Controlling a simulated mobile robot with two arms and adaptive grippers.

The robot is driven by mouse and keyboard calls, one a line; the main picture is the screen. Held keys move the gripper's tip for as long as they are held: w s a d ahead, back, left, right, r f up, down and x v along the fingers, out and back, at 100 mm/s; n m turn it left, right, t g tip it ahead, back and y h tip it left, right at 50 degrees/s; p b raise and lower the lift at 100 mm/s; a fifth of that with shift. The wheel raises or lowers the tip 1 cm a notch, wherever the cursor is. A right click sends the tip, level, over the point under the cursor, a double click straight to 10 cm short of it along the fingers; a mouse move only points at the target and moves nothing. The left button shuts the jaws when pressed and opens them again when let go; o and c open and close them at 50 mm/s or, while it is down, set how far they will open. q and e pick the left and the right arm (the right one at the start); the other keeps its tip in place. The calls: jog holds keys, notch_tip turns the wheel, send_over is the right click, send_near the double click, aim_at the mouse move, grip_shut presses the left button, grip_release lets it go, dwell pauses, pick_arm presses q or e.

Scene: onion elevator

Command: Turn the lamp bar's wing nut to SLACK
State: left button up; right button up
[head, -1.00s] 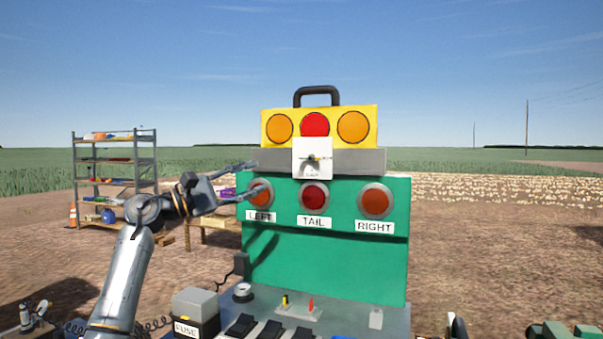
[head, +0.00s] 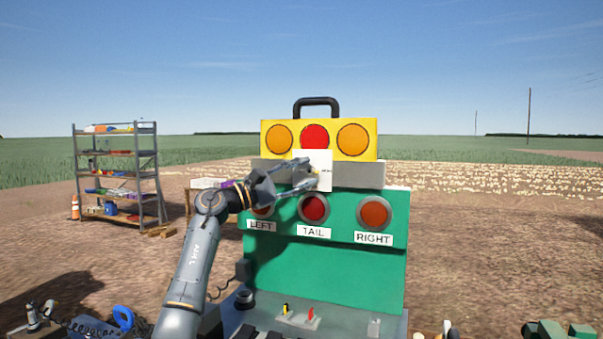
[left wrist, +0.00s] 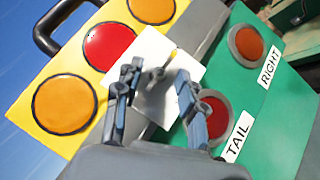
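The yellow lamp bar (head: 368,140) with its black handle sits on a grey rail (head: 358,174) atop the green panel. A white plate (head: 325,160) is at the middle of the rail, its lettering too small to read. My left gripper (head: 310,173) is open in front of this plate, coming from the left. In the left wrist view its fingers (left wrist: 159,72) stand apart on either side of the small wing nut (left wrist: 160,69). I cannot tell whether they touch it. The fingers partly hide the nut in the head view. My right gripper is not in view.
Red lamps labelled TAIL (head: 314,208) and RIGHT (head: 375,214) are just below the rail; my arm partly covers the LEFT lamp. Small levers (head: 310,316) stand on the console below. A shelf rack (head: 117,180) is far off to the left.

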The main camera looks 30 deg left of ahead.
pick_arm(q)
grip_shut()
jog(key=shift+f, duration=0.1)
